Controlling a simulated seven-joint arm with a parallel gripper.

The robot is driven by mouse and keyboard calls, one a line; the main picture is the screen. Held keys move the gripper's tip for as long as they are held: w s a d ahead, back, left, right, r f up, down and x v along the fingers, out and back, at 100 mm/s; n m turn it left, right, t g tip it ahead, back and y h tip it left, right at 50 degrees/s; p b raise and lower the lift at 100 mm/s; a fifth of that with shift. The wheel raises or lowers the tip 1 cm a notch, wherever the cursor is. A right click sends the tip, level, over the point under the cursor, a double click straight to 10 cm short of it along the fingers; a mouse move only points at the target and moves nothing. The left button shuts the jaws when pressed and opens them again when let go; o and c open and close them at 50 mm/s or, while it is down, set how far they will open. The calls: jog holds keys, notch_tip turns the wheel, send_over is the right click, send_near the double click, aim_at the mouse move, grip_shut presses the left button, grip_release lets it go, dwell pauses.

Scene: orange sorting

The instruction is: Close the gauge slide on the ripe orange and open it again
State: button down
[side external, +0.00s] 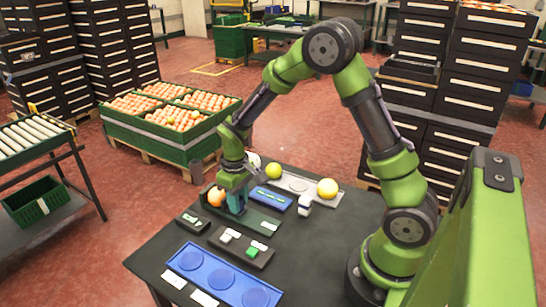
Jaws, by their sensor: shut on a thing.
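The gauge (262,222) is a long dark green tray on the dark table. The ripe orange (215,196) sits at its left end. My gripper (237,207) points down over the gauge, just right of the orange. Its jaws are shut on the gauge slide, which is mostly hidden by the fingers. From this view I cannot tell whether the slide touches the orange.
A blue tray (222,297) with three round recesses lies at the front. A dark box (226,250) holds white and green blocks.

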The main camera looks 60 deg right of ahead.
aim_at(257, 221)
jog(key=shift+s, duration=2.9)
jog(key=c, duration=1)
grip_release()
jog(key=shift+o, duration=0.2)
jog(key=shift+w+r, duration=0.1)
jog(key=shift+r, duration=0.35)
notch_tip(257, 221, up, 16)
